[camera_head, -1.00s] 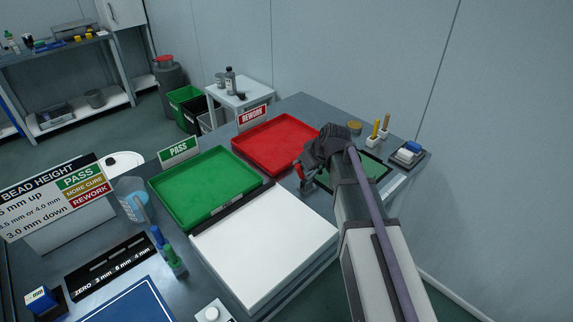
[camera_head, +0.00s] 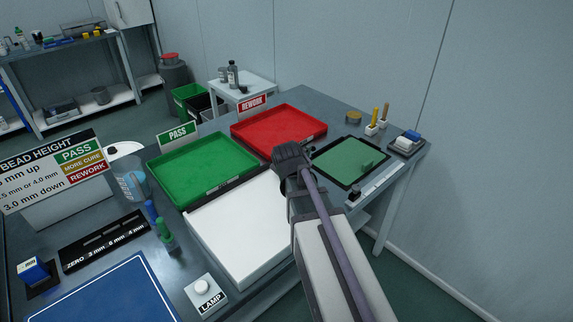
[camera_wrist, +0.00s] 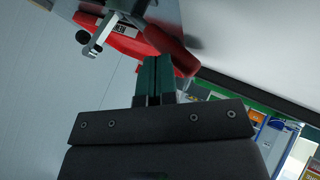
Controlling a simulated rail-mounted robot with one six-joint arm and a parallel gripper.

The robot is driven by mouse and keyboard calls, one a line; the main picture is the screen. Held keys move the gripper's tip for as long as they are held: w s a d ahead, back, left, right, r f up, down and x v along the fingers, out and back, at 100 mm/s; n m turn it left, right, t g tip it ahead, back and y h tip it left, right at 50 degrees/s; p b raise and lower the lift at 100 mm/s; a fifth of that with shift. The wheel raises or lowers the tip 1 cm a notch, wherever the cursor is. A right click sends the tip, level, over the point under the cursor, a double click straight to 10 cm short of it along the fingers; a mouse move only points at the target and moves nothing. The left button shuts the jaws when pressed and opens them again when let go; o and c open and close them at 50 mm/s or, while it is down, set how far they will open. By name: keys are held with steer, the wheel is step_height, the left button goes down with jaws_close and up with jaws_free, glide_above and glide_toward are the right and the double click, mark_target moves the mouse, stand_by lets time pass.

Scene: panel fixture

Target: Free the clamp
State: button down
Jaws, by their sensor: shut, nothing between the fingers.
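The clamp shows in the wrist view (camera_wrist: 168,42), with a long red handle, a bare metal plate and a bent metal arm (camera_wrist: 100,36) with a dark knob. My gripper (camera_wrist: 154,62) has its two dark green fingers together, with nothing between them. The fingertips overlap the clamp's red handle in the picture; I cannot tell whether they touch it. In the head view my wrist hides the clamp and my fingertips, near the far right corner of the white panel (camera_head: 235,235).
A green tray (camera_head: 205,170) and a red tray (camera_head: 280,132) stand behind the panel. A green mat (camera_head: 345,158) with a small green block (camera_head: 367,166) lies to the right, a small dark fixture (camera_head: 354,193) near its front edge. A lamp button (camera_head: 203,288) stands at the front.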

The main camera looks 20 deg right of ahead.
steer(key=shift+s+a+f, duration=0.1)
steer(key=shift+a+f, duration=0.1)
stand_by(0.5)
